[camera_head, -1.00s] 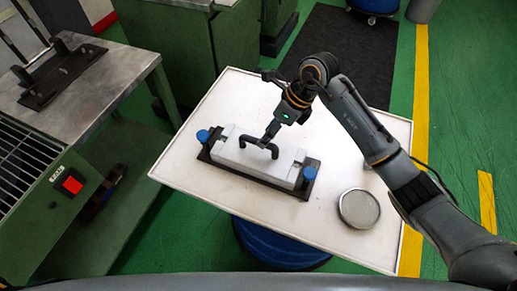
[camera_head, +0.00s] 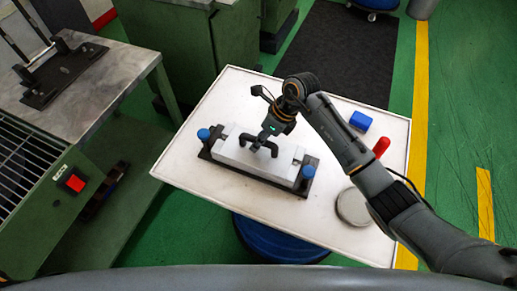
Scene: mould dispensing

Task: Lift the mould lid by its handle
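The mould is a light grey block with a lid (camera_head: 240,156), lying on a dark base plate with a blue knob at each end. A dark arched handle (camera_head: 246,139) stands on top of the lid. My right gripper (camera_head: 258,146) is down at the middle of the handle, its fingertips at the bar. The fingers are small and dark against the dark handle, so I cannot tell whether they are open or closed around it. The lid appears seated on the mould. My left gripper is out of view.
The white table (camera_head: 206,112) has a round metal dish (camera_head: 352,208) at right, partly behind my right arm. A blue block (camera_head: 360,121) and a red object (camera_head: 381,146) lie beyond the arm. A green machine with a steel top (camera_head: 120,70) stands at left.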

